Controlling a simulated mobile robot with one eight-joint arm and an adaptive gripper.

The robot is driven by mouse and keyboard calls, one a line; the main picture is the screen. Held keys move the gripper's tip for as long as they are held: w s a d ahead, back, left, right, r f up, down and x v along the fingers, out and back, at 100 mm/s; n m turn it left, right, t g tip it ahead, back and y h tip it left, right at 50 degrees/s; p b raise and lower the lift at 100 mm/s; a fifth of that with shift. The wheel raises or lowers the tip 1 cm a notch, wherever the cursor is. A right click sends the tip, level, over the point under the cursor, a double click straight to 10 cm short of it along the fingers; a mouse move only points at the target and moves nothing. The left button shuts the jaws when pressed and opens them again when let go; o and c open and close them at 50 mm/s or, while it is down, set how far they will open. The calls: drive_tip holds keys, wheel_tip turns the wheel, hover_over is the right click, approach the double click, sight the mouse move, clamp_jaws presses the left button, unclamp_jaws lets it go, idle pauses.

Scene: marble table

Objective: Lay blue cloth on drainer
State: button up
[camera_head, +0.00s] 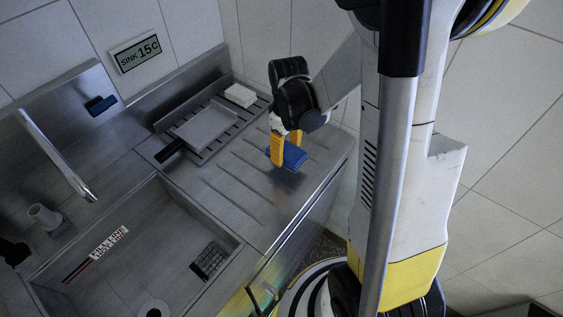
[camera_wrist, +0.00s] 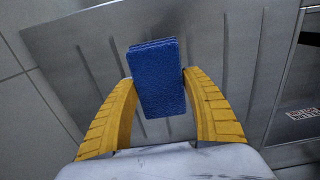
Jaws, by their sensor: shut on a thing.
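The blue cloth (camera_head: 290,156) is a small folded block held between the yellow fingers of my gripper (camera_head: 284,148). In the wrist view the cloth (camera_wrist: 158,80) sits between the two fingertips of my gripper (camera_wrist: 157,82), seen from above. The ribbed metal drainer (camera_head: 225,185) lies beneath it, to the right of the sink basin. The cloth is over the drainer's right part; I cannot tell whether it touches the surface. The ribs also show behind the cloth in the wrist view (camera_wrist: 225,45).
A slatted rack with a grey tray (camera_head: 205,128) and a white block (camera_head: 240,95) stands at the drainer's back. The sink basin (camera_head: 135,265) is at left, with a faucet (camera_head: 58,155) above it. The drainer's front middle is bare.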

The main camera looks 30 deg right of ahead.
drive_tip(key=shift+w+a+f, duration=0.35)
drive_tip(key=shift+w+f, duration=0.1)
drive_tip(key=shift+w, duration=0.2)
wheel_tip(320, 180, down, 4)
drive_tip(key=shift+f+b, duration=0.1)
drive_tip(key=shift+b, duration=0.95)
drive_tip(key=shift+c, duration=1.7)
drive_tip(key=o, duration=1.4)
drive_tip(key=shift+c, duration=0.2)
drive_tip(key=shift+r, duration=0.3)
